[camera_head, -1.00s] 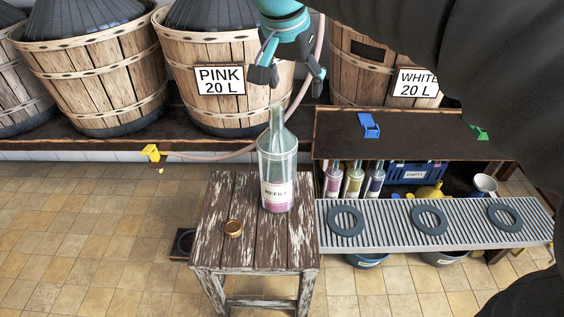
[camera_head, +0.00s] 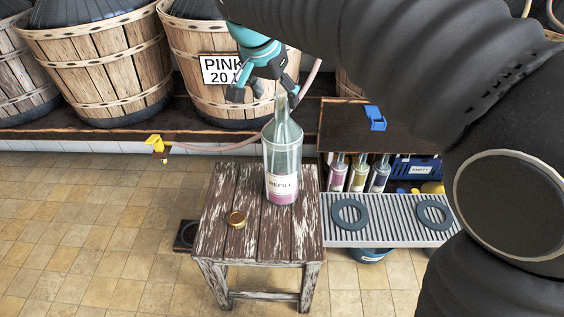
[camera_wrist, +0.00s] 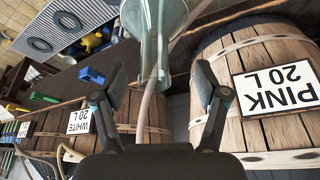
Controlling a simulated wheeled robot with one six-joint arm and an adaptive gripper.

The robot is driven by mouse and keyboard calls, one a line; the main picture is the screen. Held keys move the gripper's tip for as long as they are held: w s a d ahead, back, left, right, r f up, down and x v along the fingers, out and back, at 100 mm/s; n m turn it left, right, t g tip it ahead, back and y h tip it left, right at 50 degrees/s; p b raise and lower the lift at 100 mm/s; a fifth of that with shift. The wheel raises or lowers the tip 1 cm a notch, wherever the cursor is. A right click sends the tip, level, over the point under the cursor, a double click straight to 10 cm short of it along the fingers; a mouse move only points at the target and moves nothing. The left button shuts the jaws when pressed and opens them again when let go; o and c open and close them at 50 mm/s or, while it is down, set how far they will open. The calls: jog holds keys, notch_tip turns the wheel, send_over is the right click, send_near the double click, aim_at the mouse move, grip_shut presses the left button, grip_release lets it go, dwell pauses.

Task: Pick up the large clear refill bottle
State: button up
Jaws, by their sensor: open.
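The large clear refill bottle (camera_head: 282,160) stands upright on a worn wooden stool (camera_head: 222,247). It has a REFILL label and pink liquid at the bottom. My gripper (camera_head: 262,95) is open, just above and behind the bottle, with its fingers near the neck top. In the wrist view the clear bottle (camera_wrist: 155,25) shows at the top centre, beyond the two spread fingers of my gripper (camera_wrist: 160,95). The fingers appear not to touch the glass.
Basket demijohns line the back ledge, one with a PINK 20 L sign (camera_head: 222,69). A grey slatted rack (camera_head: 390,232) with rings is right of the stool, before a shelf with small bottles (camera_head: 358,175). A hose (camera_wrist: 146,110) passes behind the gripper. Floor at left is clear.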

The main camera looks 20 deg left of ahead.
aim_at(282, 109)
jog(key=x, duration=0.5)
jog(key=shift+d, duration=0.25)
jog(key=shift+s, duration=0.1)
grip_shut()
